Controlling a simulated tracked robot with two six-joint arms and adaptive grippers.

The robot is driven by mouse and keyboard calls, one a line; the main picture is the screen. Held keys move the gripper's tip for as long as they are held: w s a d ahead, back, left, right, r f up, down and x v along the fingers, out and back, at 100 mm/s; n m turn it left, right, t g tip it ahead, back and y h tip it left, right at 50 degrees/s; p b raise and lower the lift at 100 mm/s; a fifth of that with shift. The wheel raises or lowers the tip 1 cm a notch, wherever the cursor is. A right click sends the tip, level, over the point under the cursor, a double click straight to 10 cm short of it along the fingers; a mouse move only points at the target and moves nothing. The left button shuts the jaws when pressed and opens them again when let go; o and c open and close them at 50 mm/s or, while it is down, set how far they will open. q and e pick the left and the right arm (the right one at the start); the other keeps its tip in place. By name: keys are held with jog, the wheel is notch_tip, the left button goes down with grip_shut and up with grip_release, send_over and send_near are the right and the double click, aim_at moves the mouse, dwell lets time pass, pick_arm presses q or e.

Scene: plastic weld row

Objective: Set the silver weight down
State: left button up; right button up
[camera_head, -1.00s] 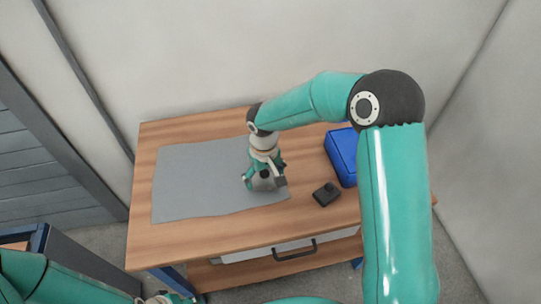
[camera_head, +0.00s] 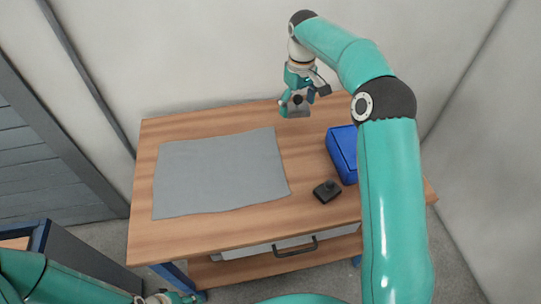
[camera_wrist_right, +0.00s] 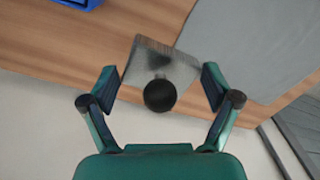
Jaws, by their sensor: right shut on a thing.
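The silver weight (camera_wrist_right: 150,60) is a grey block with a round black knob, seen between my right gripper's fingers in the right wrist view. In the head view the silver weight (camera_head: 297,110) hangs under my right gripper (camera_head: 294,100), which is shut on it, in the air over the table's back part. My right gripper's two fingers (camera_wrist_right: 160,80) stand either side of the weight. My left gripper (camera_head: 168,298) is only partly in view at the bottom edge, and its jaws cannot be made out.
A grey mat (camera_head: 215,175) covers the left and middle of the wooden table (camera_head: 215,235). A small black weight (camera_head: 327,191) stands right of the mat, in front of a blue box (camera_head: 342,150). The mat is bare. A wall stands behind the table.

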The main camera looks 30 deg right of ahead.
aim_at(307, 103)
jog(key=shift+n, duration=0.4)
jog(key=d+r, duration=0.1)
jog(key=r, duration=0.1)
jog(key=d+r, duration=0.1)
jog(key=d, duration=0.1)
jog(key=shift+r, duration=0.35)
jog(key=shift+d, duration=0.15)
notch_tip(307, 103, down, 19)
jog(key=shift+f, duration=0.15)
jog(key=shift+f+b, duration=0.1)
jog(key=shift+b, duration=0.25)
jog(key=o, duration=1.5)
notch_tip(307, 103, up, 12)
jog(key=shift+r, duration=0.1)
